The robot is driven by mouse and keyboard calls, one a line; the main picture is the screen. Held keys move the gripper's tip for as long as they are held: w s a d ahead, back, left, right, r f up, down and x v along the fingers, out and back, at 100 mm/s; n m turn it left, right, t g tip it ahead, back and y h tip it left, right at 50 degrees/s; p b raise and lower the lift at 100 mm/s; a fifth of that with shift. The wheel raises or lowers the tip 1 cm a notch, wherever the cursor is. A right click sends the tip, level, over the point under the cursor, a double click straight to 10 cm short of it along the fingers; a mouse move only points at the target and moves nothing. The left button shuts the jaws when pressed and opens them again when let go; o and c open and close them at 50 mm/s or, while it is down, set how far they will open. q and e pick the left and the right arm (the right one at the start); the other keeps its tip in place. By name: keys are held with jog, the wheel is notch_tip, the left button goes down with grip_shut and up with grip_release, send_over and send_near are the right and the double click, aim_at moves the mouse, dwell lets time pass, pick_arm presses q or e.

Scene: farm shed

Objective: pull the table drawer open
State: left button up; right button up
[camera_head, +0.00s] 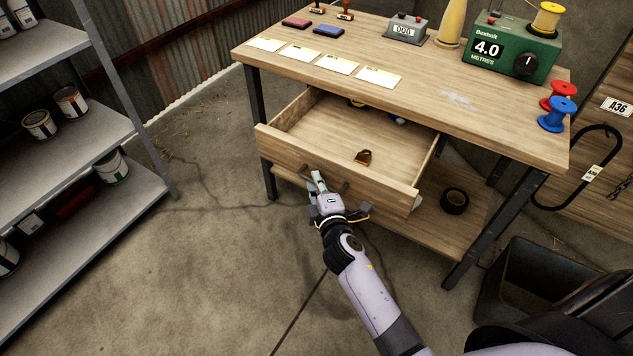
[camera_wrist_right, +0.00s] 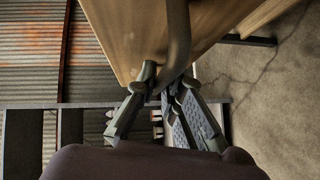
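The table drawer (camera_head: 288,152) stands pulled well out from under the wooden table top (camera_head: 450,95), so its inside shows. A small brown object (camera_head: 363,157) lies on the drawer floor. My right gripper (camera_head: 318,181) is at the drawer's front, at the dark handle (camera_head: 344,187). In the right wrist view the curved handle (camera_wrist_right: 178,40) passes between the two fingertips (camera_wrist_right: 163,82), which look shut on it close to the wooden drawer front (camera_wrist_right: 122,35). The exact finger contact is partly hidden. My left gripper is not in view.
A grey shelf unit (camera_head: 125,205) with cans stands at the left. A black roll (camera_head: 455,200) lies on the table's lower shelf. A dark bin (camera_head: 520,285) stands at the lower right. The concrete floor (camera_head: 225,260) before the drawer is clear.

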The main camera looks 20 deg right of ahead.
jog(key=o, duration=0.5)
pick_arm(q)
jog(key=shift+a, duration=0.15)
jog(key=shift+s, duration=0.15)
pick_arm(e)
jog(key=s, duration=0.4)
jog(key=s+a+r, duration=0.1)
jog(key=s, duration=0.6)
jog(key=shift+s+a+r, duration=0.15)
jog(key=shift+s+r, duration=0.25)
jog(key=shift+f, duration=0.1)
